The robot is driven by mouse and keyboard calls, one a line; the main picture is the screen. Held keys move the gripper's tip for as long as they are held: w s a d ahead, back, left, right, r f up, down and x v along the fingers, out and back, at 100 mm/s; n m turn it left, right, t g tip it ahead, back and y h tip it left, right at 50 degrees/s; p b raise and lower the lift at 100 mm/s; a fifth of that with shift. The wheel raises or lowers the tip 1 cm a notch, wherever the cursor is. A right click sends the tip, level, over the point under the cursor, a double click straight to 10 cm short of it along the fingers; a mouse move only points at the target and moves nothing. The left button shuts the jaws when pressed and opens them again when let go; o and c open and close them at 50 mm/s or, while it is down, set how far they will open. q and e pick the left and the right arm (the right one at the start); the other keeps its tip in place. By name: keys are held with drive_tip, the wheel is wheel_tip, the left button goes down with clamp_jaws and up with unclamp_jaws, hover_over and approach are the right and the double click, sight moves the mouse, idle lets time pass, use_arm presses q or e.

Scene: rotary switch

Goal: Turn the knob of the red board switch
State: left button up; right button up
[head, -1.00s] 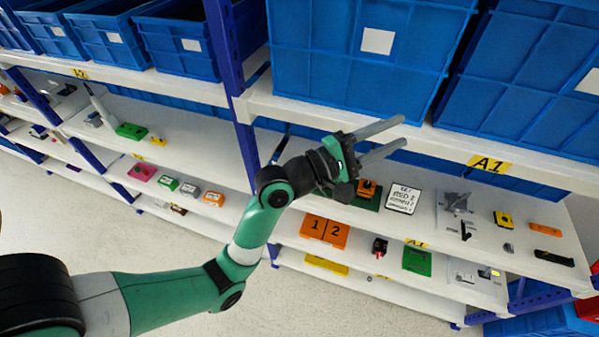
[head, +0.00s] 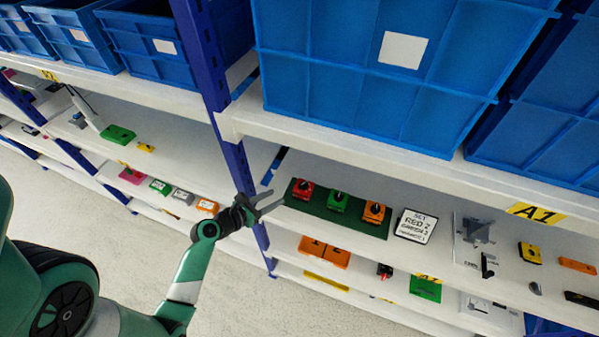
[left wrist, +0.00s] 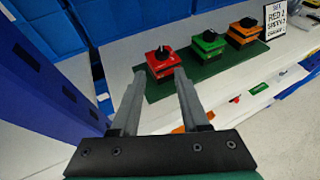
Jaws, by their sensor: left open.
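The red switch (head: 302,190) with a black knob sits at the left end of a dark green board (head: 351,219) on the upper open shelf. A green switch (head: 338,200) and an orange switch (head: 374,212) stand to its right on the same board. My left gripper (head: 273,202) is open and empty, just left of the board in the head view. My right gripper is not in view.
A white sign (head: 416,225) reading "SET RED 2" in part stands right of the switches. A blue rack post (head: 203,60) rises beside my left gripper. Large blue bins (head: 340,100) fill the shelf above. Further parts lie to the right and on the shelf below.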

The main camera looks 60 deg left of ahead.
sight(300, 186)
use_arm(q)
drive_tip(key=b+x, duration=0.1)
drive_tip(key=x, duration=0.4)
drive_tip(key=b+x, duration=0.1)
drive_tip(key=x, duration=0.5)
drive_tip(key=shift+w+d+f, duration=0.15)
drive_tip(key=shift+w+f, duration=0.05)
clamp_jaws()
